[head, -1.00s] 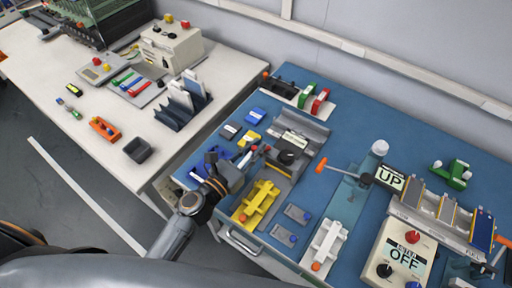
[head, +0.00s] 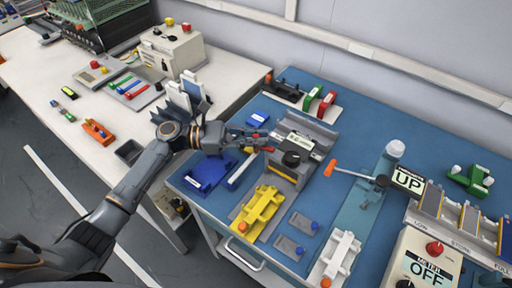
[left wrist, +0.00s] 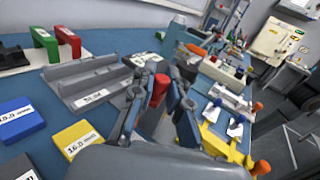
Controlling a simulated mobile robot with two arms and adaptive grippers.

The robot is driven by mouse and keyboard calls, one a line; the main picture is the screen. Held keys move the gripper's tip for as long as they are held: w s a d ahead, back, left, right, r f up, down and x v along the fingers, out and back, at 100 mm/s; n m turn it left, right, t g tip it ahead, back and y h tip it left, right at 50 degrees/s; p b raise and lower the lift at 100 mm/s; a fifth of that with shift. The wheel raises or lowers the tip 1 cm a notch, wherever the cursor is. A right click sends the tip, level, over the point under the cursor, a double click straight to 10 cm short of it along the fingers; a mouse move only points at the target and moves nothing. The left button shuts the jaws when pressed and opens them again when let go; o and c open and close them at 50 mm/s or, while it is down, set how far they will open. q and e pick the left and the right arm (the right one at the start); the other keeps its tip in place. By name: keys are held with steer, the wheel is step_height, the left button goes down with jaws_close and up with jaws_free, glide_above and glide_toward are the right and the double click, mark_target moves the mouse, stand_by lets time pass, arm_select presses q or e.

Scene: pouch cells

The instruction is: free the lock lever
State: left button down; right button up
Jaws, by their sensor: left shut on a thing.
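My left gripper (head: 262,142) reaches in from the left at the fixture. In the left wrist view the red lever tip (left wrist: 160,86) stands upright between the two fingers of my left gripper (left wrist: 160,98), which are shut on it. The lever's lower part is hidden by the fingers. My right gripper is not in view.
A yellow cradle (head: 262,208) and a blue block (head: 208,172) lie near the fixture. An orange-handled lever (head: 330,167) is to its right, before the UP sign (head: 408,180). A grey trough (left wrist: 92,83) labelled on its front lies left in the left wrist view.

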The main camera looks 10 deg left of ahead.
arm_select(q)
steer(key=shift+w+m+g+b, duration=0.2)
steer(key=shift+m+g+b, duration=0.25)
steer(key=shift+g, duration=0.25)
steer(key=shift+w+m+g+b, duration=0.2)
steer(key=shift+m+g+b, duration=0.25)
steer(key=shift+g, duration=0.25)
steer(key=shift+r, duration=0.1)
steer(key=c, duration=1.3)
jaws_free()
steer(key=shift+a, duration=0.15)
steer(key=a, duration=1.1)
steer(key=shift+s+a, duration=0.25)
steer(key=shift+a, duration=0.05)
